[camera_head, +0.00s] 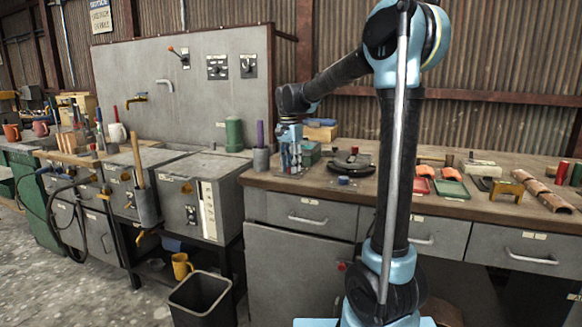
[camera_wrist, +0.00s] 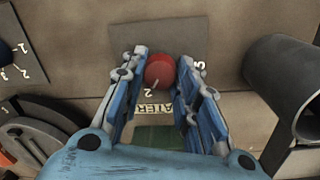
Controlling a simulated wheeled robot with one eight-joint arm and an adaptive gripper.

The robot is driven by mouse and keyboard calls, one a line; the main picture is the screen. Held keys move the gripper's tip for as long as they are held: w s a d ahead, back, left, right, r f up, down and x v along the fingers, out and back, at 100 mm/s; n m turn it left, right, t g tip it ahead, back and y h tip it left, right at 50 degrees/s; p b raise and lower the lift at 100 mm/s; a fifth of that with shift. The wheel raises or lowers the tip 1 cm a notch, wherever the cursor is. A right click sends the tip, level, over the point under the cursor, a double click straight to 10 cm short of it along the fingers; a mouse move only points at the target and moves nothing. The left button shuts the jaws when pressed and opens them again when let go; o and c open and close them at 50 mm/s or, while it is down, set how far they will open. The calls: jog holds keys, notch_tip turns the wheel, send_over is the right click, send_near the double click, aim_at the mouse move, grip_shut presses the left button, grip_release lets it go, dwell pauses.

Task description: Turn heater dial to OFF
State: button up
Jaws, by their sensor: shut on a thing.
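The red heater dial (camera_wrist: 160,71) sits on a grey label plate (camera_wrist: 185,40) between my fingertips in the wrist view. A pale mark on it points down toward the white "2". A "3" shows to its right. The lettering "ATER" shows below, with the rest of the word and any OFF mark hidden by my fingers. My gripper (camera_wrist: 162,64) is shut on the dial, one finger on each side. In the head view my gripper (camera_head: 290,152) points down at the left end of the wooden bench top, and it hides the dial there.
A grey cup (camera_wrist: 283,95) stands close on the right in the wrist view; the head view shows it holding a purple-handled tool (camera_head: 260,135). A blue knob (camera_head: 343,181) and a dark round device (camera_head: 352,164) sit right of my gripper. Red and green trays lie farther right.

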jog(key=shift+n, duration=0.4)
jog(key=n, duration=0.4)
jog(key=shift+a+n, duration=0.1)
jog(key=shift+n, duration=0.3)
jog(key=n, duration=0.6)
jog(key=shift+t, duration=0.3)
jog(key=n, duration=0.6)
jog(key=shift+s+n, duration=0.1)
jog(key=shift+n, duration=0.2)
jog(key=n, duration=0.5)
jog(key=shift+n, duration=0.3)
jog(key=o, duration=1.1)
jog(key=shift+c, duration=0.2)
